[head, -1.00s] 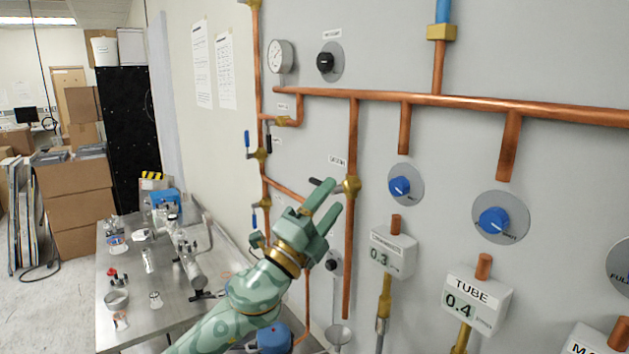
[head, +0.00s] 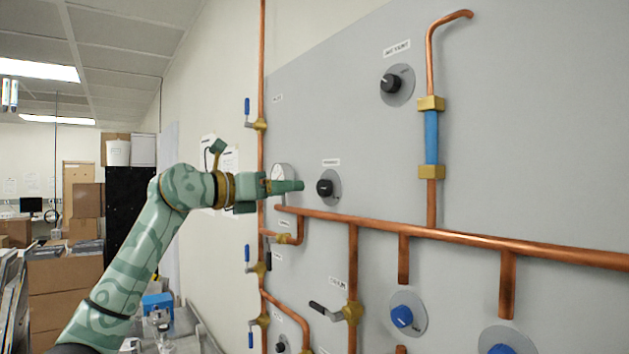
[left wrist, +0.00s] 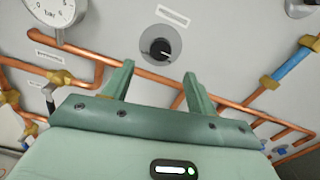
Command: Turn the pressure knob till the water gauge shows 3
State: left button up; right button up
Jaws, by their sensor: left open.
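A black knob (head: 325,188) on a grey round plate is on the wall panel, under a small label too blurred to read; it looks like the pressure knob. In the left wrist view the knob (left wrist: 160,50) appears between and beyond the fingertips. My left gripper (head: 299,186) is open and empty, just left of the knob and apart from it. A round white dial gauge (head: 283,171) sits left of the knob, partly hidden by my gripper in the head view. It also shows cut off in the left wrist view (left wrist: 55,10); its reading is unclear. My right gripper is not in view.
A copper pipe (head: 450,235) runs across the panel below the knob. Another black knob (head: 391,84) is higher right. Blue knobs (head: 402,316) are lower right. Valves with handles (head: 349,312) line the left pipes.

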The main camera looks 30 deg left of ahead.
aim_at(321, 188)
pick_arm(q)
jog(key=p+x, duration=0.2)
jog(key=x, duration=0.5)
jog(key=shift+r, duration=0.15)
jog(key=shift+w+d, duration=0.25)
jog(key=shift+w, duration=0.25)
jog(key=c, duration=1)
